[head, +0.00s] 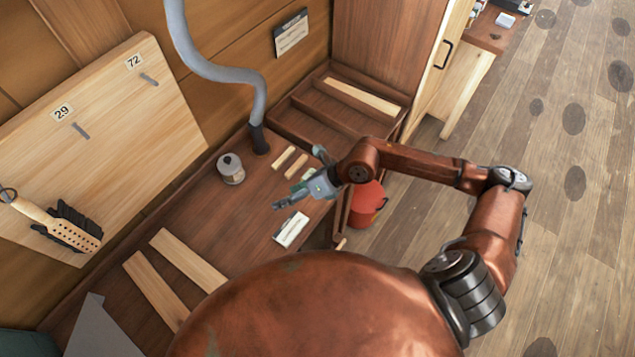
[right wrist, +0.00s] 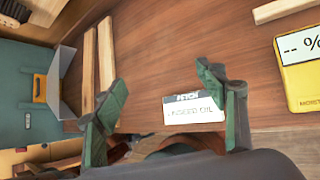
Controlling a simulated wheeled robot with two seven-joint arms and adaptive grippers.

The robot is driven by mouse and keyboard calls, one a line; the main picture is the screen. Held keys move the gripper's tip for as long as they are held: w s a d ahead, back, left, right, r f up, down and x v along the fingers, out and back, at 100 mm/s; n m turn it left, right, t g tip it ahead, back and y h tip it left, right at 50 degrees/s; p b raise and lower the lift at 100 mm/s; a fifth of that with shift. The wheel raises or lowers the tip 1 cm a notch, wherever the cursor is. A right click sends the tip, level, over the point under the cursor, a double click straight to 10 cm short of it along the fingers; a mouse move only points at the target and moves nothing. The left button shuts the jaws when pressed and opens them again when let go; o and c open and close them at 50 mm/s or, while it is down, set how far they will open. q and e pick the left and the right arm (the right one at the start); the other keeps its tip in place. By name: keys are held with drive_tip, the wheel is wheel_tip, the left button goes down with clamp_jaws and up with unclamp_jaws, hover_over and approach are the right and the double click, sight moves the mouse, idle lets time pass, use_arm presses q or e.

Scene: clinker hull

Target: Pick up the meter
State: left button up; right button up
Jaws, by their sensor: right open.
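The meter (right wrist: 302,75) is a yellow block with a pale display reading "-- %". It lies on the brown bench at the right edge of the right wrist view, partly cut off by the frame. In the head view I cannot make it out; my right gripper seems to cover that spot. My right gripper (head: 294,190) is over the bench, open and empty. In the right wrist view its two green fingers (right wrist: 160,78) stand apart, with the meter outside them, to the right of the right finger. My left gripper is not in view.
A white "linseed oil" card (head: 291,229) lies near the bench's front edge. A grey-lidded jar (head: 231,169), short wood sticks (head: 290,162) and longer strips (head: 187,258) lie around. A grey hose (head: 225,72) comes down behind. A red bucket (head: 367,203) stands beside the bench.

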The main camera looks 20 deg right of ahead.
drive_tip(key=w+d+f+h, duration=0.1)
drive_tip(key=d+h, duration=0.1)
drive_tip(key=d, duration=0.3)
drive_tip(key=w+d+f+h, duration=0.1)
drive_tip(key=d+f+h, duration=0.1)
drive_tip(key=d, duration=0.3)
drive_tip(key=w+d+f+h, duration=0.1)
drive_tip(key=d+f+h, duration=0.1)
drive_tip(key=d, duration=0.3)
drive_tip(key=shift+w+d+n, duration=0.2)
drive_tip(key=shift+w+n, duration=0.05)
drive_tip(key=shift+n, duration=0.05)
drive_tip(key=shift+w+f+h, duration=0.15)
drive_tip(key=shift+f+h, duration=0.15)
drive_tip(key=shift+f, duration=0.1)
drive_tip(key=p+x, duration=0.1)
drive_tip(key=x, duration=0.6)
drive_tip(key=shift+w+a+r, duration=0.1)
drive_tip(key=shift+r, duration=0.05)
drive_tip(key=shift+c, duration=0.2)
drive_tip(key=c, duration=1.3)
drive_tip(key=shift+r, duration=0.15)
